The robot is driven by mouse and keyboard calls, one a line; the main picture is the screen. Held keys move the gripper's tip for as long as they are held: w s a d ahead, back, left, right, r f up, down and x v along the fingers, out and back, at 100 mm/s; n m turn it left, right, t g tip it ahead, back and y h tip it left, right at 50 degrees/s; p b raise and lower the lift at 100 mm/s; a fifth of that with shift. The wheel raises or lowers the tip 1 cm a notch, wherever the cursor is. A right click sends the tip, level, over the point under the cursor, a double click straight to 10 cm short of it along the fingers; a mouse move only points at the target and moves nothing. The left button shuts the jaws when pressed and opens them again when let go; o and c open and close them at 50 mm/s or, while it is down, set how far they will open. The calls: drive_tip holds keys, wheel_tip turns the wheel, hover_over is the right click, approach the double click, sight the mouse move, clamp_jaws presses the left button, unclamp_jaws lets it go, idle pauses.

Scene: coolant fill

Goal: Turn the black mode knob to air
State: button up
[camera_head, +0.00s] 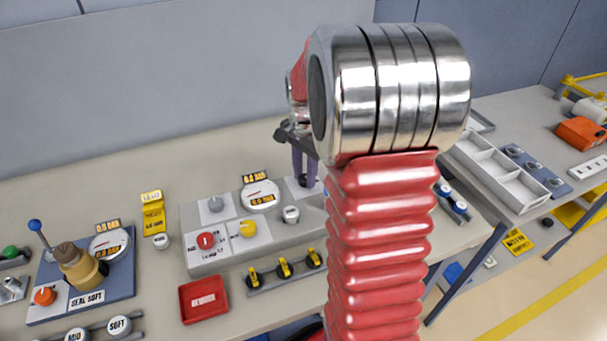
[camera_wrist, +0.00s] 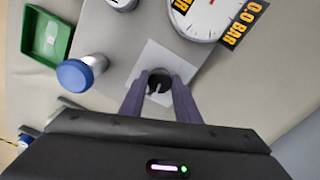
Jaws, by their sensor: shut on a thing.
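The black mode knob (camera_wrist: 158,82) sits on a white square plate (camera_wrist: 178,66) in the wrist view, with a light pointer mark on it. My gripper (camera_wrist: 157,92) has its two purple-grey fingers on either side of the knob, shut on it. In the head view my gripper (camera_head: 304,180) reaches down to the plate at the right part of the grey panel (camera_head: 262,255). There the knob is mostly hidden by the fingers and my arm. I cannot read any label around the knob, so its setting is unclear.
A round gauge (camera_head: 260,196) with a 0.0 BAR display stands left of my gripper. A red knob (camera_head: 206,240), a yellow knob (camera_head: 248,229) and a white-capped part (camera_head: 291,214) share the panel. A blue-capped part (camera_wrist: 82,73) and green tray (camera_wrist: 47,36) lie nearby.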

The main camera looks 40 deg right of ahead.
sight(305, 177)
drive_tip(key=n, duration=0.4)
drive_tip(key=shift+w, duration=0.1)
drive_tip(key=n, duration=0.7)
drive_tip(key=shift+r+n, duration=0.1)
drive_tip(key=shift+n, duration=2.3)
drive_tip(key=o, duration=0.7)
drive_tip(key=shift+w, duration=0.1)
drive_tip(key=o, duration=0.3)
drive_tip(key=shift+o, duration=0.2)
wheel_tip(305, 177, up, 14)
drive_tip(key=shift+f, duration=0.2)
